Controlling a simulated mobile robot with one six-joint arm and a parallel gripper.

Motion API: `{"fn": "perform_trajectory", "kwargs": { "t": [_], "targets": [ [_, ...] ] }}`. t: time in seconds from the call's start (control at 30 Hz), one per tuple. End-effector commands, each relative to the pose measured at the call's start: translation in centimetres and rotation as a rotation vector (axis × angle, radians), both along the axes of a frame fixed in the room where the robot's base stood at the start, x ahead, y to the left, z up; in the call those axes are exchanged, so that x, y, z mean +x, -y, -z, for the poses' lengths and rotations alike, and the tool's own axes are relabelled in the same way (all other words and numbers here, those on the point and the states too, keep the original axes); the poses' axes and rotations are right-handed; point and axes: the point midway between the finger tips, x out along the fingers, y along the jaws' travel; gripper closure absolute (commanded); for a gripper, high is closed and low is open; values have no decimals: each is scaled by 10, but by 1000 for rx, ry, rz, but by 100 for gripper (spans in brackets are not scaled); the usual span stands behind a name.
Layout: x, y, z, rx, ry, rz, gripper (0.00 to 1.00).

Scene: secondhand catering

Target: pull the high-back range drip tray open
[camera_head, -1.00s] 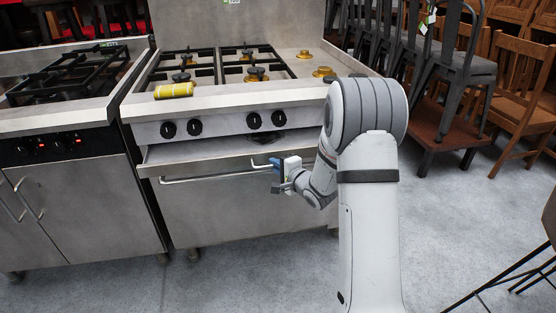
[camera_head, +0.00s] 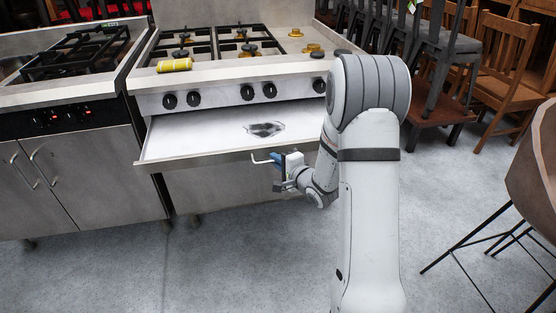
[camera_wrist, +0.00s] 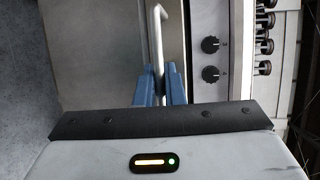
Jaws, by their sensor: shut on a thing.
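The high-back range (camera_head: 222,77) stands ahead of me, its steel back panel rising behind the burners. Its drip tray (camera_head: 190,140) is pulled well out below the row of black knobs, and its pale floor shows with a dark stain towards the right. My gripper (camera_head: 276,162) is at the tray's front, shut on the tray's bar handle (camera_head: 258,161). In the wrist view the blue fingers (camera_wrist: 160,88) close around the handle rod (camera_wrist: 158,45). The right end of the tray is hidden behind my arm.
A yellow roll (camera_head: 174,65) lies on the range's front edge. Another steel range (camera_head: 75,150) stands close on the left. Stacked chairs (camera_head: 440,50) are at the back right, and a brown chair (camera_head: 535,165) stands at the right edge. The grey floor (camera_head: 240,265) in front is clear.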

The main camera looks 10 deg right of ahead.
Motion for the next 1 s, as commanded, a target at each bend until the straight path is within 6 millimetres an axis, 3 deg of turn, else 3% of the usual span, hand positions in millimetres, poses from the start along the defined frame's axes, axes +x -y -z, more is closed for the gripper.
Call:
{"fn": "perform_trajectory", "kwargs": {
  "t": [0.13, 0.17, 0.43, 0.73, 1.0],
  "targets": [
    [-1, 0, 1, -1, -3, -1, 100],
    [-1, 0, 1, 0, -3, -1, 90],
    [0, 1, 1, 0, -2, 1, 70],
    [-6, 4, -1, 0, -1, 2, 70],
    [-45, 21, -10, 0, -3, 3, 70]
  ]
}}
